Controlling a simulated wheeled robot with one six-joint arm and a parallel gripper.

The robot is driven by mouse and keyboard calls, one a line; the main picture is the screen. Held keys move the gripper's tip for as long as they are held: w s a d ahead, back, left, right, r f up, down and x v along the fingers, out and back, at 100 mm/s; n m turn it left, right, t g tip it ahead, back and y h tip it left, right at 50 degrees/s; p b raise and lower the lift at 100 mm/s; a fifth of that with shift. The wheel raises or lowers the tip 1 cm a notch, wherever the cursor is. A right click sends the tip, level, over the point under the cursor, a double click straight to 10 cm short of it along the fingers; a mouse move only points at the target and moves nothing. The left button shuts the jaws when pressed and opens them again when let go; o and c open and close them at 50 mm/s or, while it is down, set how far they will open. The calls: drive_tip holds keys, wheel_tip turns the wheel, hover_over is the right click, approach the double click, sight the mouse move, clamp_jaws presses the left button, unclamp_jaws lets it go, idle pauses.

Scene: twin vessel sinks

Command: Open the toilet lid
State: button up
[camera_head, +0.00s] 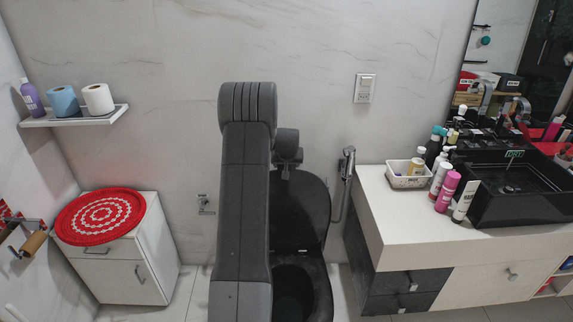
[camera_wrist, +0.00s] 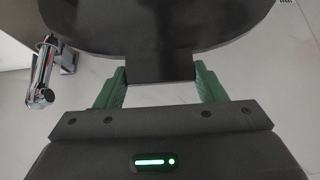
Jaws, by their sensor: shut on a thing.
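The black toilet (camera_head: 327,285) stands against the back wall, partly hidden behind my arm in the head view. Its lid (camera_head: 302,205) stands raised toward the wall, and the dark bowl opening shows below it. In the wrist view the lid (camera_wrist: 155,25) fills the top as a dark rounded panel. My gripper (camera_wrist: 160,72) has its green fingers on either side of a dark block that joins the lid's edge, and is shut on it. In the head view the fingertips are hidden at the lid's top edge.
A chrome sprayer (camera_head: 347,165) hangs on the wall just right of the lid; it shows at left in the wrist view (camera_wrist: 42,75). A counter (camera_head: 385,215) with a black sink stands right. A white cabinet (camera_head: 155,245) with a red mat stands left.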

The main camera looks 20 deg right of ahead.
drive_tip(key=shift+w+r, duration=0.25)
drive_tip(key=shift+r, duration=0.2)
drive_tip(key=o, duration=1.2)
drive_tip(key=shift+w+d, duration=0.1)
drive_tip(key=shift+o, duration=0.9)
drive_tip(key=shift+f, duration=0.25)
drive_tip(key=shift+s+r, duration=0.1)
drive_tip(key=shift+s, duration=0.1)
drive_tip(key=b+v, duration=0.2)
drive_tip(key=v, duration=1.1)
drive_tip(key=shift+r+b, duration=0.15)
drive_tip(key=shift+b, duration=0.2)
drive_tip(key=shift+s, duration=0.1)
drive_tip(key=p+x, duration=0.2)
drive_tip(key=x, duration=1.1)
drive_tip(key=shift+f+p, duration=0.35)
